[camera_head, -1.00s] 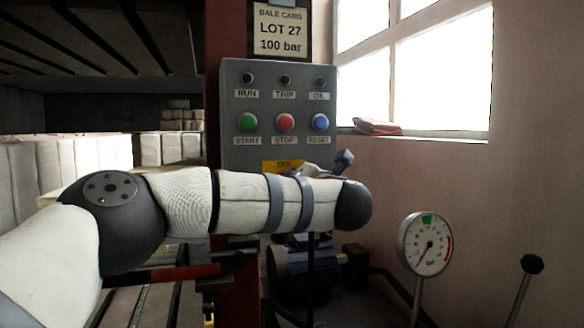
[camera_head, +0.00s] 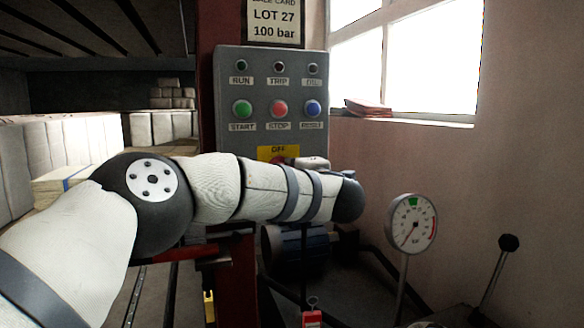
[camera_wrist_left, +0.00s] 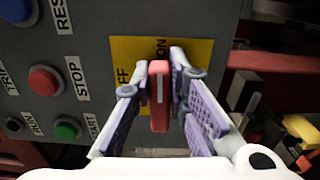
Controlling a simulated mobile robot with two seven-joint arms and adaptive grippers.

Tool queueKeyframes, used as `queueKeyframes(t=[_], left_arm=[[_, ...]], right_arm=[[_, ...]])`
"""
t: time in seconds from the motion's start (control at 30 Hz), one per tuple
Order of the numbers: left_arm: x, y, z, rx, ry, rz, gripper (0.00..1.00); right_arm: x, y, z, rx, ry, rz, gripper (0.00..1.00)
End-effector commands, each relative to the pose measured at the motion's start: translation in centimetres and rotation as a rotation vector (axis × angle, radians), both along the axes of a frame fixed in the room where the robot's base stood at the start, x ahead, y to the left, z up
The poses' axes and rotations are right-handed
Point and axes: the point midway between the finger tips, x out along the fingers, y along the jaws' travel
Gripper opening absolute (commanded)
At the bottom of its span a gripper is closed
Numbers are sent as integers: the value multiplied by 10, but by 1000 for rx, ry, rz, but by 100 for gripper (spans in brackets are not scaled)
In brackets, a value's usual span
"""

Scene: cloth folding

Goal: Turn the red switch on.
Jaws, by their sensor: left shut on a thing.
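The red switch (camera_wrist_left: 158,95) is a bar-shaped handle on a yellow plate (camera_wrist_left: 202,50) marked OFF and ON, on the grey control panel. In the left wrist view its long side and white line point up the picture at the ON label, with OFF to the left. My left gripper (camera_wrist_left: 158,88) has its fingers on both sides of the handle, shut on it. In the head view the yellow plate (camera_head: 290,151) shows OFF at its top, and my left forearm hides most of the switch and gripper. My right gripper is not in view.
The panel (camera_head: 226,92) has green START (camera_head: 242,109), red STOP (camera_head: 278,109) and blue RESET (camera_head: 312,108) buttons above the plate. A pressure gauge (camera_head: 411,222) and a black-knobbed lever (camera_head: 508,243) stand at the right. Bales (camera_head: 160,127) lie at the left.

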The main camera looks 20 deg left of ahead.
Motion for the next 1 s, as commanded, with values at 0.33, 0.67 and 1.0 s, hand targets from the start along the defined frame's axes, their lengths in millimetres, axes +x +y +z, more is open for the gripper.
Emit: queueKeyframes(t=[0.33,0.67,1.0], left_arm=[[0,0,-1,47,32,0,0],[0,0,-2,51,34,0,0],[0,0,-2,49,33,0,35]], right_arm=[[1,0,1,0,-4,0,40],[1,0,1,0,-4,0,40],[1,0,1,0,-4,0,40]])
